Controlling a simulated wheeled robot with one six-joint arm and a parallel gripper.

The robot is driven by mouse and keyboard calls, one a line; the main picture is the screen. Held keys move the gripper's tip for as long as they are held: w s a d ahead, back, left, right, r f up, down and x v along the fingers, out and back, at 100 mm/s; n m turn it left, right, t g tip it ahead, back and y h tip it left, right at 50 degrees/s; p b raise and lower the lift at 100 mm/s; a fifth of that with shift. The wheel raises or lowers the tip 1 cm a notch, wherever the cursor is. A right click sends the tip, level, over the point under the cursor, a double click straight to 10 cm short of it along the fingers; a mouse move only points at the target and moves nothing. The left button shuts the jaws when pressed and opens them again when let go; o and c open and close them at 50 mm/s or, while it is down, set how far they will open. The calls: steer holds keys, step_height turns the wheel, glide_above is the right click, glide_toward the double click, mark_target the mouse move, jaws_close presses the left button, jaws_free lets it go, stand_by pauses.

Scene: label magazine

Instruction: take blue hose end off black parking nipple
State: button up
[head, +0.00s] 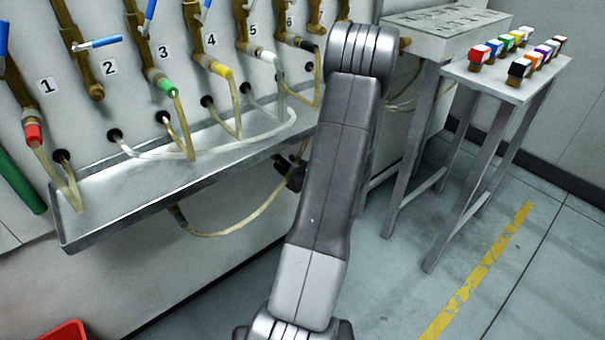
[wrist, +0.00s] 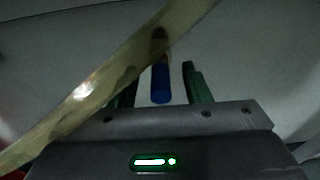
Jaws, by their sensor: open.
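In the wrist view, the blue hose end (wrist: 160,84) lies between the two dark green fingers of my open gripper (wrist: 162,74). A gap shows on its right side; on its left, the finger is partly covered by a hose. A dark piece (wrist: 159,36) sits just beyond the blue part, partly behind the hose; I cannot tell whether it is the black parking nipple. In the head view, my arm hides most of this place. A dark shape under the tray, just left of my arm, may be part of my gripper. The blue end does not show there.
A pale translucent hose (wrist: 85,92) crosses the wrist view diagonally, close to the camera. In the head view, a metal tray (head: 165,187) runs below the numbered valves, and a hose (head: 235,230) hangs under it. A small table (head: 515,90) with coloured blocks stands right.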

steer(key=shift+x, duration=1.1)
jaws_close()
steer(key=shift+s+d, duration=0.15)
steer(key=shift+f+b+v, duration=0.15)
steer(key=shift+b+v, duration=0.05)
steer(key=shift+v, duration=0.9)
steer(key=shift+f+b+v, duration=0.15)
steer(key=shift+b+v, duration=0.05)
steer(key=shift+v, duration=0.9)
